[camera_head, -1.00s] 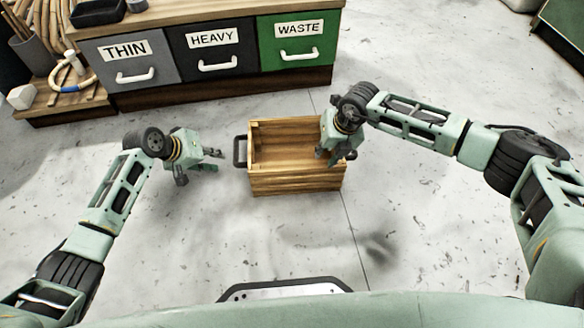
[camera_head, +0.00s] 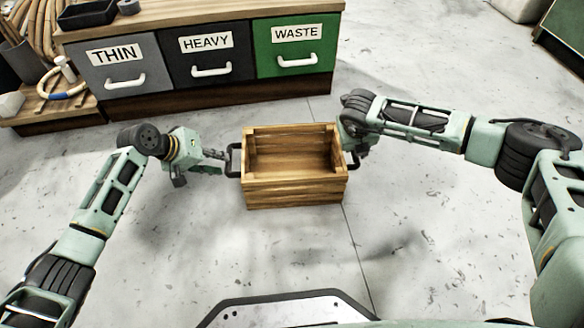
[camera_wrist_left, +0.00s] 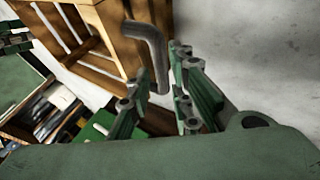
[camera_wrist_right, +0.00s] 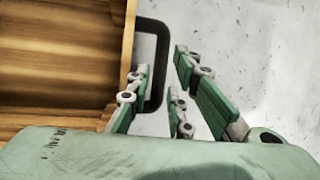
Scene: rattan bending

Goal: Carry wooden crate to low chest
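The wooden crate (camera_head: 292,192) stands on the floor, its inside looking empty, with a dark handle at each end. The low chest (camera_head: 200,14) is behind it. My left gripper (camera_head: 220,161) is open at the crate's left handle (camera_head: 234,160); in the left wrist view that handle (camera_wrist_left: 152,45) reaches toward the space between the spread fingers (camera_wrist_left: 163,85). My right gripper (camera_head: 360,155) is at the right end, partly hidden behind its wrist. In the right wrist view its fingers (camera_wrist_right: 163,80) are spread with the right handle (camera_wrist_right: 153,28) between them.
The chest's drawer fronts read THIN (camera_head: 114,56), HEAVY (camera_head: 206,42) and WASTE (camera_head: 296,34). A black tray (camera_head: 87,13) sits on its top at the left. A low wooden stand (camera_head: 50,103) with a coiled ring is at the far left. The floor around the crate is clear.

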